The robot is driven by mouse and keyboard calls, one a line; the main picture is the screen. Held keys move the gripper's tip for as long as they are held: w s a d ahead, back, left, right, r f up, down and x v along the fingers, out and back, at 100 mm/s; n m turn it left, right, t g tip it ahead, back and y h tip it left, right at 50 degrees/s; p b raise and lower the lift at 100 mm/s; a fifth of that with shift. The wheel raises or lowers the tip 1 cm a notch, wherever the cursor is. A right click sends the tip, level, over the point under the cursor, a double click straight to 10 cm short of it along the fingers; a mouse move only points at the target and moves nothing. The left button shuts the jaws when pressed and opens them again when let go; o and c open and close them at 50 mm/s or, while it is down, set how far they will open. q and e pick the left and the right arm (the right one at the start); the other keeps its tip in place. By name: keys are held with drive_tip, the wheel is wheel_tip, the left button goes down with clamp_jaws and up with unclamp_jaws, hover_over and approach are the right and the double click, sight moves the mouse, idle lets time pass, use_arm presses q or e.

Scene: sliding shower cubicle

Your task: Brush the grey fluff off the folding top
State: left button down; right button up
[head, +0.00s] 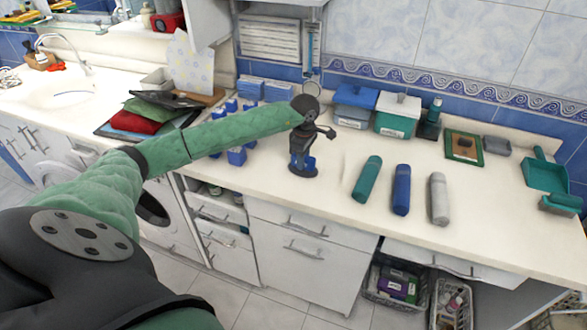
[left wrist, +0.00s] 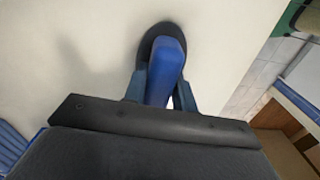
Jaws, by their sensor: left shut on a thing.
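My left gripper (head: 300,160) points down over the white counter top (head: 335,200), in its middle. In the left wrist view the gripper (left wrist: 163,88) is shut on a blue upright handle (left wrist: 167,68). A dark oval base (left wrist: 148,42) shows behind the handle. In the head view this dark base (head: 303,174) is at the counter surface; I cannot tell whether it touches. I cannot make out any grey fluff for certain. My right gripper is not in view.
Teal (head: 367,179), blue (head: 401,190) and grey (head: 438,198) rolls lie right of the gripper. A blue-lidded box (head: 354,105) and a white-lidded box (head: 398,116) stand behind. A teal dustpan (head: 545,173) is at far right. Small blue items (head: 236,156) lie left, near my arm.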

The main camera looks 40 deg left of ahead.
use_arm(q)
drive_tip(key=shift+w+d, duration=0.15)
drive_tip(key=shift+d, duration=0.45)
drive_tip(key=shift+w+d, duration=0.15)
drive_tip(key=shift+d, duration=0.45)
drive_tip(key=shift+s+a, duration=0.2)
drive_tip(key=shift+a, duration=0.7)
drive_tip(key=shift+s+a, duration=0.2)
drive_tip(key=shift+a, duration=0.65)
drive_tip(key=shift+d, duration=0.1)
drive_tip(key=shift+r, duration=0.1)
drive_tip(key=shift+r+p, duration=0.5)
drive_tip(key=shift+r, duration=3)
